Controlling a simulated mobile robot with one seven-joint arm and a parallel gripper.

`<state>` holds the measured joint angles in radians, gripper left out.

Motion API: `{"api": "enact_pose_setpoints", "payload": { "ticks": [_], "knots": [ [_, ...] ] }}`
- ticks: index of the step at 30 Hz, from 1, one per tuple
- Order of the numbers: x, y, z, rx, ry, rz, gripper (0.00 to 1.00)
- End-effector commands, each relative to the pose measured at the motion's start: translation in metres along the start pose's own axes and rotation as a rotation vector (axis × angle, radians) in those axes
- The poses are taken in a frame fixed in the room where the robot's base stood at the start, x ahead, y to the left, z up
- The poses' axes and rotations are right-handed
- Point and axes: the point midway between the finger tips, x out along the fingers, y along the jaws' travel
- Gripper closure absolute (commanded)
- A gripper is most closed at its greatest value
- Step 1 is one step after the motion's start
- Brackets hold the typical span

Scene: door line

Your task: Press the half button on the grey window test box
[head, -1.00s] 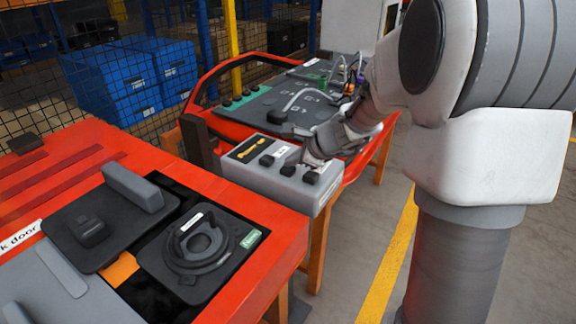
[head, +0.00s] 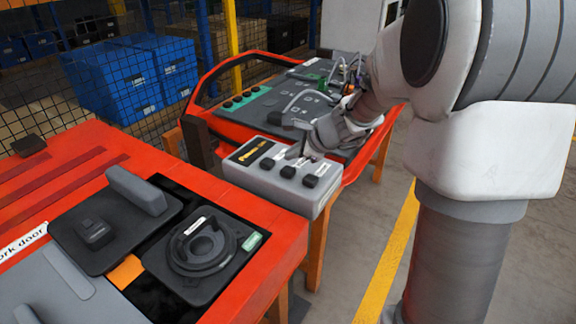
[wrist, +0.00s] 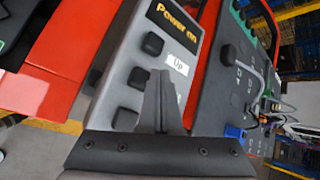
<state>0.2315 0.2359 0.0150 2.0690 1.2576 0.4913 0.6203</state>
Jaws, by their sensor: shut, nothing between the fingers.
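The grey window test box (head: 262,183) stands at the end of the red bench, with three black buttons in a row and white labels beside them. In the wrist view the box (wrist: 112,58) has a yellow "Power on" display (wrist: 173,25) and a readable "Up" label (wrist: 177,64) by the first button (wrist: 152,44). The middle button (wrist: 138,78) and third button (wrist: 125,119) also show; my fingers hide their labels. In the head view the labels are too small to read, so I cannot tell which is half. My gripper (head: 297,156) is shut and empty, close above the box's label side.
A red-framed door panel (head: 262,108) with wiring lies behind the box. A red bench (head: 75,150) with a black speaker ring (head: 197,248) is at left. Mesh fencing and blue crates (head: 135,80) stand behind. The floor at right is open.

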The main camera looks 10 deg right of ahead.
Motion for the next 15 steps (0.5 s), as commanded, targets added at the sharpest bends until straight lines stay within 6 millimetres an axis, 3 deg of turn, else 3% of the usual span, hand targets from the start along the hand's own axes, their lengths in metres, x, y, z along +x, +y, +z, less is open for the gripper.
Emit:
{"api": "enact_pose_setpoints", "payload": {
  "ticks": [9, 15],
  "knots": [
    [-0.026, -0.019, 0.019, 0.001, 0.0, -0.001, 1.0],
    [-0.026, -0.019, 0.019, 0.0, 0.0, 0.0, 1.0]
  ]
}}
